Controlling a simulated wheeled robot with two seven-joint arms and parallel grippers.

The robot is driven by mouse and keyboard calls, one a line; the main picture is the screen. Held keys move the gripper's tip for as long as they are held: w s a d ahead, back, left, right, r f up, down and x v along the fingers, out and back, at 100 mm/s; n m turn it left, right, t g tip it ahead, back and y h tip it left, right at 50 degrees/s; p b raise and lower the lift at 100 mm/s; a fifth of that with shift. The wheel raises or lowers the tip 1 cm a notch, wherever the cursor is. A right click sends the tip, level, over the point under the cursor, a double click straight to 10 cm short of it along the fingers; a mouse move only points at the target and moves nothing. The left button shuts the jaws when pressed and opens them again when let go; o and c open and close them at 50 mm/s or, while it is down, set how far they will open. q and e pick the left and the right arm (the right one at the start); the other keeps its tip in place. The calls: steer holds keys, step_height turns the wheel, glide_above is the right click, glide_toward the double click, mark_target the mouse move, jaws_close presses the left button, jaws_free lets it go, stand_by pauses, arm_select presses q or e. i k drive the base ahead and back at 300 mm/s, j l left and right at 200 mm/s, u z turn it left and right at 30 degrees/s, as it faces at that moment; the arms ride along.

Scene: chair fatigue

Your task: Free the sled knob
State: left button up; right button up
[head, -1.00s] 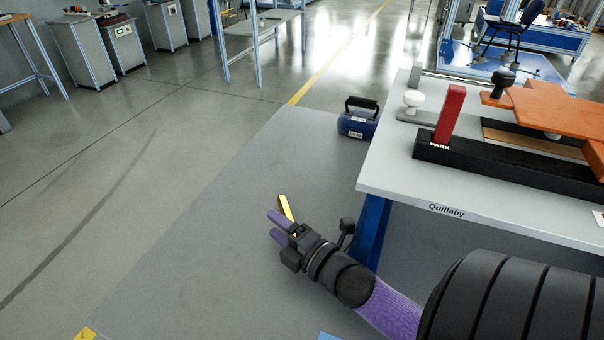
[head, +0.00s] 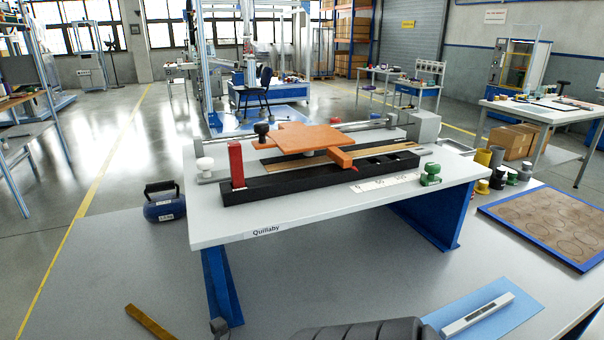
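An orange cross-shaped plate (head: 305,138), seemingly the sled, lies over the fixture on the white table (head: 215,225). A black knob (head: 262,130) stands upright at its left end. A red upright block (head: 236,165) stands at the left end of the long black rail (head: 290,181). I cannot tell what, if anything, holds the black knob. Neither gripper shows now; only a dark part of my arm shows at the bottom edge, below the table.
A blue kettlebell-like weight (head: 165,207) stands on the floor left of the table. A blue mat with a level-like bar (head: 478,314) is at lower right. The table's front strip is clear.

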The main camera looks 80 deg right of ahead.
mark_target(333, 120)
steer(key=z, duration=0.95)
steer(key=j+z, duration=0.1)
steer(key=z, duration=0.8)
steer(key=k+z, duration=0.1)
steer(key=z, duration=0.85)
